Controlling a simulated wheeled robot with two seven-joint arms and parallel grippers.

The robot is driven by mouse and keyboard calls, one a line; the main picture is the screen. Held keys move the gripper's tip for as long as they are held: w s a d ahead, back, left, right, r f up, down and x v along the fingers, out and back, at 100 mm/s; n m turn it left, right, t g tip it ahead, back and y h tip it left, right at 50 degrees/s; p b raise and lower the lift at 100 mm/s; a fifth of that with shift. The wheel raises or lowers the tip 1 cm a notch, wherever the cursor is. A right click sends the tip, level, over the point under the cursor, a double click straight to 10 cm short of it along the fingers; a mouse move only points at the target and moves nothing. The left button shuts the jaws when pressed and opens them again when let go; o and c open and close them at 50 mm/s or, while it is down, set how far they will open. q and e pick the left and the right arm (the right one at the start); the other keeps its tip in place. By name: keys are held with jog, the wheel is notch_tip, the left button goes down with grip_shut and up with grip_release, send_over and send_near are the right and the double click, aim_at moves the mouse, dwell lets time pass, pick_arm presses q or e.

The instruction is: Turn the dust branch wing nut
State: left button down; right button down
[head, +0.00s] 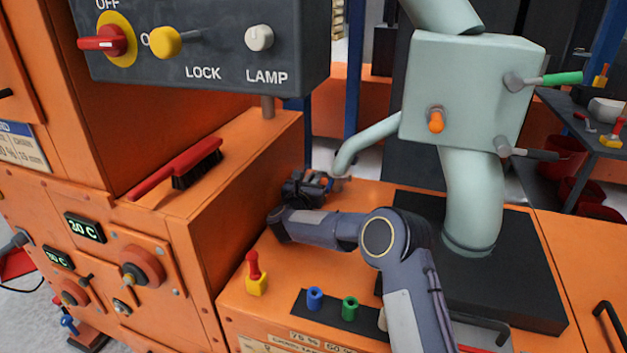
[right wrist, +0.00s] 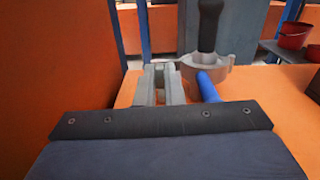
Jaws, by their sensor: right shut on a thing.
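The pale green dust branch (head: 372,142) slopes down to the left from a pale green box and ends above the orange deck. My right gripper (head: 318,184) is at its lower end, with small orange and blue parts beside it. In the right wrist view, the grey fingers of my right gripper (right wrist: 164,84) are close together, shut on the wing nut, which they mostly hide. Just right of them is a grey clamp fitting (right wrist: 207,68) with a black handle (right wrist: 209,25) and a blue rod (right wrist: 206,86). My left gripper is not in view.
The pale green box (head: 465,95) and its thick pipe stand right of my right arm. A control panel (head: 200,45) overhangs at upper left. A red brush (head: 180,168) lies on the orange housing. Blue and green pegs (head: 350,307) stand at the front of the deck.

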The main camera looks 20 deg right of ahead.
jog(key=shift+n, duration=0.4)
jog(key=shift+a+n+b, duration=0.15)
jog(key=shift+n+b, duration=0.2)
jog(key=shift+n, duration=0.65)
jog(key=shift+w+a+f+n, duration=0.1)
jog(key=shift+n, duration=0.8)
jog(key=shift+w+a+f+n, duration=0.1)
jog(key=shift+n, duration=0.8)
jog(key=c, duration=1.6)
grip_release()
jog(key=shift+d+r, duration=0.1)
jog(key=shift+o, duration=0.2)
jog(key=shift+s, duration=0.1)
jog(key=p+v, duration=0.2)
jog(key=v, duration=0.5)
jog(key=shift+s+a, duration=0.3)
